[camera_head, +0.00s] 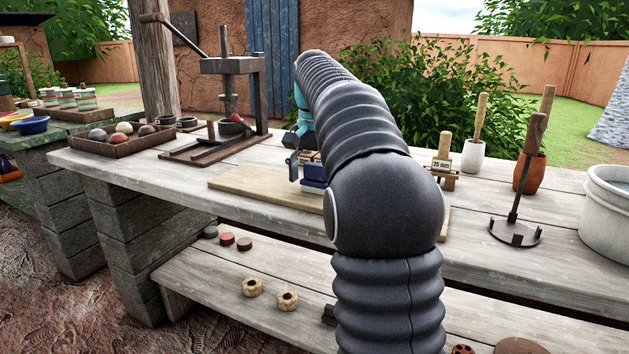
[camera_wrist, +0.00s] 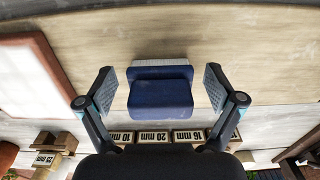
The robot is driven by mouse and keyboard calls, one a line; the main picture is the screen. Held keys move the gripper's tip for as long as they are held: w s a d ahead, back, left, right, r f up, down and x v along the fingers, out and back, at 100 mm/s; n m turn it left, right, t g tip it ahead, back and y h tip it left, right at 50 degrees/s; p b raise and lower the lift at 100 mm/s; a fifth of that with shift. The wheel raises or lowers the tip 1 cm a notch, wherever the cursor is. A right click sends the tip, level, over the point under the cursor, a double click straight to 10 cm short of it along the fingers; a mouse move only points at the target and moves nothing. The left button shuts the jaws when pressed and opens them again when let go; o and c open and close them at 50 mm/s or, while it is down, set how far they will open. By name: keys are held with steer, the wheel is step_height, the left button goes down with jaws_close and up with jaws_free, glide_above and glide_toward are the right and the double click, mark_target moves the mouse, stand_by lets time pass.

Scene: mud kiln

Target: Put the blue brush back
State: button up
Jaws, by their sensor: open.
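The blue brush (camera_wrist: 160,98) lies on the pale wooden board (camera_wrist: 260,60) in the wrist view, its pale bristles toward the top of the picture. It also shows in the head view (camera_head: 315,174), partly hidden behind my arm. My gripper (camera_wrist: 160,72) is open, with one finger on each side of the brush and a visible gap on both sides. Nothing is held. In the head view my gripper (camera_head: 293,158) is largely hidden by the arm.
Wooden blocks (camera_wrist: 155,137) marked 10 mm, 20 mm and 16 mm line the board's edge. A 25 mm block (camera_head: 441,164) stands on the bench at right. A press (camera_head: 232,100) and a tray of balls (camera_head: 118,145) stand at left, a white tub (camera_head: 608,215) at far right.

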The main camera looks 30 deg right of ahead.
mark_target(315, 165)
step_height(315, 165, up, 7)
steer(key=shift+f+p, duration=0.1)
steer(key=shift+p, duration=0.9)
steer(key=shift+r, duration=0.25)
steer(key=shift+s+a, duration=0.15)
steer(key=shift+a, duration=0.05)
steer(key=s+a+f+n+t, duration=0.2)
steer(key=s+a+f+n, duration=0.25)
steer(key=s+a, duration=0.4)
steer(key=s+a+f+n+t, duration=0.25)
steer(key=s+a+f, duration=0.3)
steer(key=s, duration=0.55)
steer(key=s+a+f+n+t, duration=0.1)
steer(key=s+f+n, duration=0.2)
steer(key=s+f, duration=0.4)
step_height(315, 165, down, 3)
steer(key=shift+s+a+f, duration=0.1)
steer(key=shift+s+a, duration=0.15)
steer(key=shift+s, duration=0.15)
